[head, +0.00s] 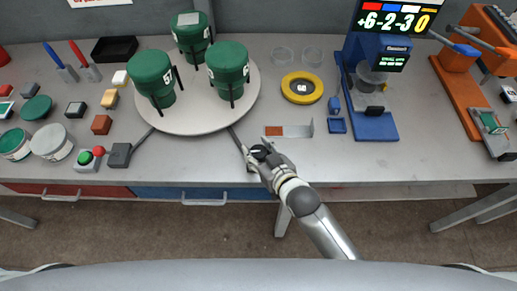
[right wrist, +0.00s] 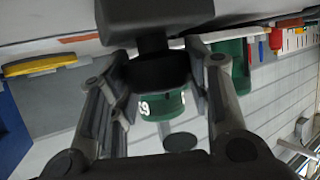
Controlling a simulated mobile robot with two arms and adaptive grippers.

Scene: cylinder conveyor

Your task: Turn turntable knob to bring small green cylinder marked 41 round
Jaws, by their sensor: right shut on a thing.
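The round pale turntable (head: 190,124) carries three green cylinders in black holders: one at the left (head: 151,68), one at the back (head: 191,32) and one at the right (head: 228,57). Their white marks are too small to read surely in the head view; I cannot tell which is 41. My right gripper (head: 257,155) is at the turntable's front right, by the end of a dark rod. In the right wrist view its fingers (right wrist: 155,78) are closed around a dark knob (right wrist: 158,70), with a green marked cylinder (right wrist: 160,106) beyond. My left gripper is not in view.
A black box (head: 119,155) and a button box (head: 91,158) stand front left. A yellow ring (head: 302,88) and a metal plate with an orange end (head: 289,131) lie right of the turntable. A blue stand (head: 372,125) is farther right. Small blocks crowd the left.

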